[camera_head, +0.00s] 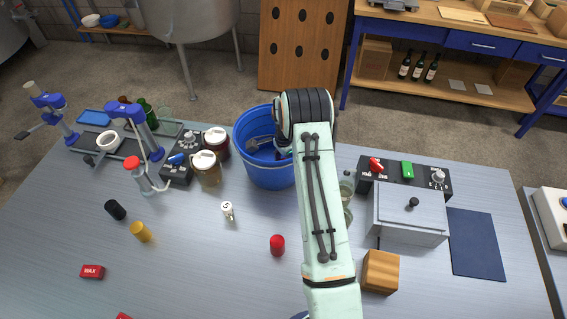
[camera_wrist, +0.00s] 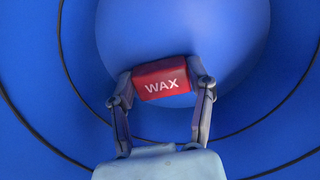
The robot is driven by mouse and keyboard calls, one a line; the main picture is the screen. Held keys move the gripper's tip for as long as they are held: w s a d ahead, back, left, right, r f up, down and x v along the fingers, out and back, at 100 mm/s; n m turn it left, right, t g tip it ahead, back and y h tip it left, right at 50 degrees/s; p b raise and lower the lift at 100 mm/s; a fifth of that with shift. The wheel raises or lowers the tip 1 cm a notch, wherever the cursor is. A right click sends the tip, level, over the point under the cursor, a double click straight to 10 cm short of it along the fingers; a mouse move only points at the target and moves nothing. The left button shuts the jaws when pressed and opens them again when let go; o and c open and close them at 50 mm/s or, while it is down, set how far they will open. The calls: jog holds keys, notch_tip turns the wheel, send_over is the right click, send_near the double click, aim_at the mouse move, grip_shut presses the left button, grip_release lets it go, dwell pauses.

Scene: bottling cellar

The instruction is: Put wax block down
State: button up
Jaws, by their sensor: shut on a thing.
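In the wrist view, my gripper (camera_wrist: 160,82) is shut on a red wax block (camera_wrist: 160,90) with white WAX lettering, a finger at each end. Behind the block is a smooth blue surface with a lighter round area, which looks like the inside of the blue bucket (camera_head: 265,176). In the head view, my arm reaches over the bucket's right side, and grey gripper parts show inside its opening. The held block is hidden there. I cannot tell its height above the bottom. Another red block marked WAX (camera_head: 92,272) lies at the table's front left.
Brown jars (camera_head: 207,170) stand just left of the bucket. A grey lidded box (camera_head: 410,215), a black control panel (camera_head: 405,178) and a wooden block (camera_head: 380,271) are right of my arm. A red capped piece (camera_head: 277,244) stands in front.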

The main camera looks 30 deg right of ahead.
jog(key=shift+f, duration=0.15)
jog(key=o, duration=0.6)
jog(key=shift+o, duration=0.2)
notch_tip(320, 180, up, 12)
jog(key=s+a+r+n, duration=0.5)
jog(key=a+r, duration=0.3)
jog(key=r, duration=0.1)
jog(key=s+a+r+n, duration=0.4)
jog(key=s+a+n, duration=0.2)
jog(key=s+a, duration=0.2)
jog(key=s+a+n, duration=0.3)
jog(key=s+n, duration=0.1)
jog(key=s, duration=0.4)
jog(key=s+a+n, duration=0.3)
jog(key=s+n, duration=0.1)
jog(key=s, duration=0.4)
jog(key=shift+s+f+y, duration=0.2)
jog(key=shift+f+y, duration=0.2)
jog(key=shift+f, duration=0.05)
